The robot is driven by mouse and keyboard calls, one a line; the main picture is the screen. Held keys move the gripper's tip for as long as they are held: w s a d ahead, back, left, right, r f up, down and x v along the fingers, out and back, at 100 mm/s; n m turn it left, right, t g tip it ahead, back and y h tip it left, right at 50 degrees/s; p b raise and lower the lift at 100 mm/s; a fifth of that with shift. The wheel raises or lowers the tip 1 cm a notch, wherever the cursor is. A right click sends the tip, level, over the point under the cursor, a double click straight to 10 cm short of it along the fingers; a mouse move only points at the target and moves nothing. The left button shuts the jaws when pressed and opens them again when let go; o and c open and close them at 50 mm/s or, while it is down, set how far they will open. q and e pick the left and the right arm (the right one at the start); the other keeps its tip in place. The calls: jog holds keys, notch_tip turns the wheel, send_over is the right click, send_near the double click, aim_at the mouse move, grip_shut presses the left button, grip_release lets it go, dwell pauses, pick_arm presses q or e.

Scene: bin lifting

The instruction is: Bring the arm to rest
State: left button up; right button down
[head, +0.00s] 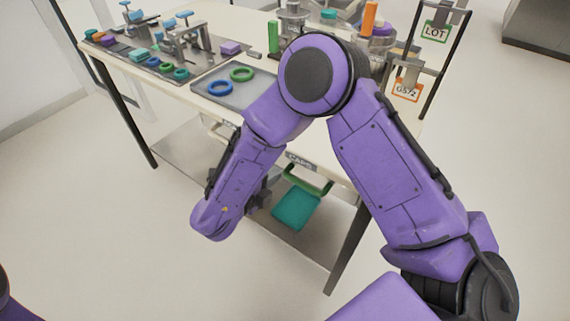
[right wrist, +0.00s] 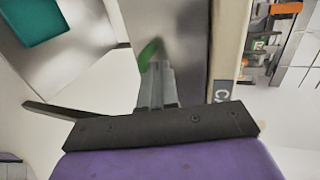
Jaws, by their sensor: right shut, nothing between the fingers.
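My right arm is purple. It rises from the lower right to a bent elbow, then its forearm slopes down in front of the table. My right gripper (head: 263,191) is mostly hidden behind the forearm, at the table's front side below the tabletop. In the right wrist view its grey fingers (right wrist: 157,84) are together with nothing between them. A blurred green piece (right wrist: 150,52) shows just beyond the fingertips; I cannot tell whether they touch. My left gripper is out of view; only a bit of purple shows at the lower left.
The white table (head: 262,22) carries a grey tray (head: 257,91) with blue and green rings, fixtures and colored parts. A green handle (head: 308,181) hangs near the front "CAPS" label (head: 301,161). A teal bin (head: 297,208) is below, over the lower shelf. Floor left is clear.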

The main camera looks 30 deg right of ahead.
jog(key=w+a+n+t+y, duration=0.2)
jog(key=a+n+t+y, duration=0.25)
jog(key=a+n, duration=0.35)
jog(key=s+d+f+n+y, duration=0.2)
jog(key=f+n, duration=0.4)
jog(key=s+d+f+n+y, duration=0.2)
jog(key=f+n+y, duration=0.1)
jog(key=f+n, duration=0.3)
jog(key=s+d+f+n+g+p, duration=0.1)
jog(key=s+d+f+n+g, duration=0.1)
jog(key=s, duration=0.9)
jog(key=s+d+f+n+g+p, duration=0.1)
jog(key=s+d+f+n+g, duration=0.2)
jog(key=s+d+f, duration=0.4)
jog(key=s+d+g, duration=0.1)
jog(key=s+d, duration=0.1)
jog(key=s, duration=0.2)
jog(key=shift+s+f+g+y+p, duration=0.25)
jog(key=shift+g+y+p, duration=0.1)
